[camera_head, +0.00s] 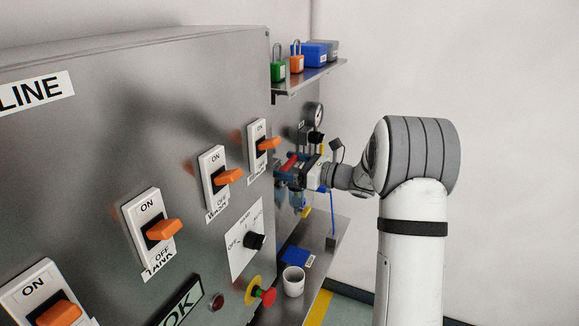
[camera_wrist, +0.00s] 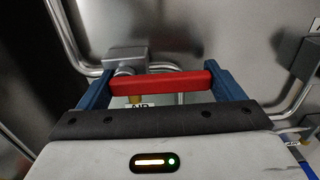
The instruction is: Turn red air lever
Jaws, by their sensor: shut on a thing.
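The red air lever (camera_wrist: 160,85) lies level between the two blue fingers of my gripper (camera_wrist: 158,90) in the wrist view. The gripper is shut on it, with one finger at each end. Behind the lever are a grey metal pipe fitting (camera_wrist: 126,56) and a partly hidden label reading "AIR" (camera_wrist: 139,106). In the head view the red lever (camera_head: 289,162) shows small at the right end of the steel cabinet, with my gripper (camera_head: 288,168) at it. The valve body is mostly hidden by my gripper.
The steel cabinet (camera_head: 100,120) carries several orange-handled switches and a red emergency button (camera_head: 268,295). A shelf (camera_head: 310,78) with padlocks and a blue box is above my gripper. A lower shelf (camera_head: 325,262) holds a white mug (camera_head: 293,281). A round gauge (camera_head: 315,114) sits near the lever.

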